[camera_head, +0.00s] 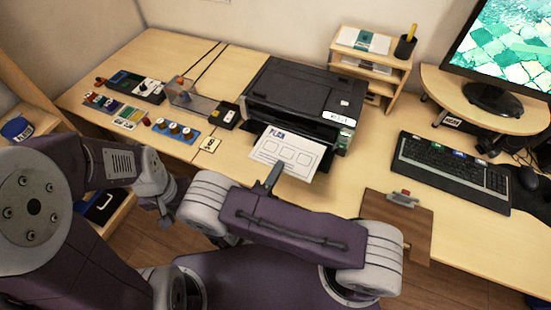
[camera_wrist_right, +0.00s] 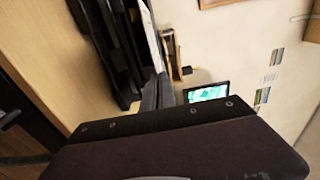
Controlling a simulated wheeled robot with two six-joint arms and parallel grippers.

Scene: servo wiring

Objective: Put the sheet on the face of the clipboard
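The white printed sheet (camera_head: 287,152) sticks out of the front of the black printer (camera_head: 303,98). My right gripper (camera_head: 272,177) is at the sheet's front edge. In the right wrist view its fingers (camera_wrist_right: 157,92) are close together, with the sheet (camera_wrist_right: 152,38) seen nearly edge-on and running in between them. The brown clipboard (camera_head: 396,222) lies at the front edge of the desk, right of the sheet, with its clip (camera_head: 403,197) at the far end. My left gripper (camera_head: 166,217) hangs low in front of the desk; its fingers are too small to read.
A keyboard (camera_head: 452,170) lies right of the clipboard. Left of the printer are a blue tray of knobs (camera_head: 173,130), a clear box (camera_head: 190,104) and small electronic parts. A wooden shelf (camera_head: 373,66) stands behind. Bare desk lies between the printer and the clipboard.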

